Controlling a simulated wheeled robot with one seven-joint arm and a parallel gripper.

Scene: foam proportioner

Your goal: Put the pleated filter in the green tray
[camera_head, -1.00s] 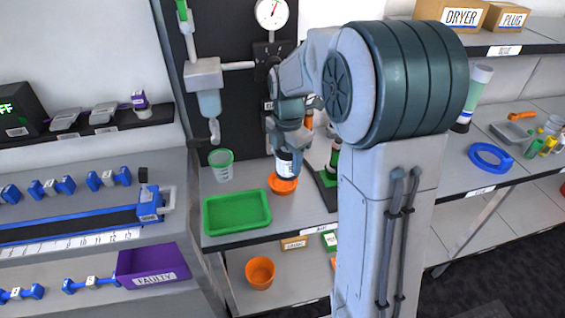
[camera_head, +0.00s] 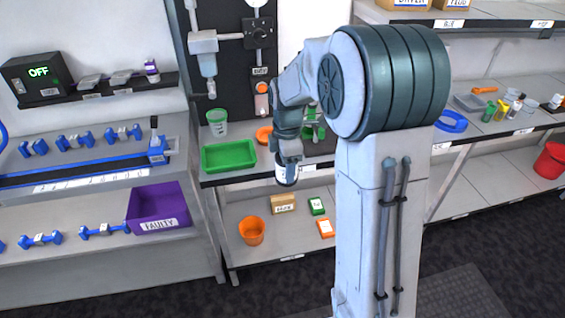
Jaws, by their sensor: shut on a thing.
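The green tray (camera_head: 204,160) lies near the front edge of the bench and looks empty. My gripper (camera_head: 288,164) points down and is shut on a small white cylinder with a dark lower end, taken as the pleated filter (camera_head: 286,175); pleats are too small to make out. The filter hangs upright to the right of the tray, in front of the bench edge in the picture, apart from the tray. The fingertips are small and partly merge with the filter.
A purple bin (camera_head: 159,206) is at left. An orange pot (camera_head: 251,230) and small boxes (camera_head: 283,203) sit on the lower shelf. My arm hides part of the bench.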

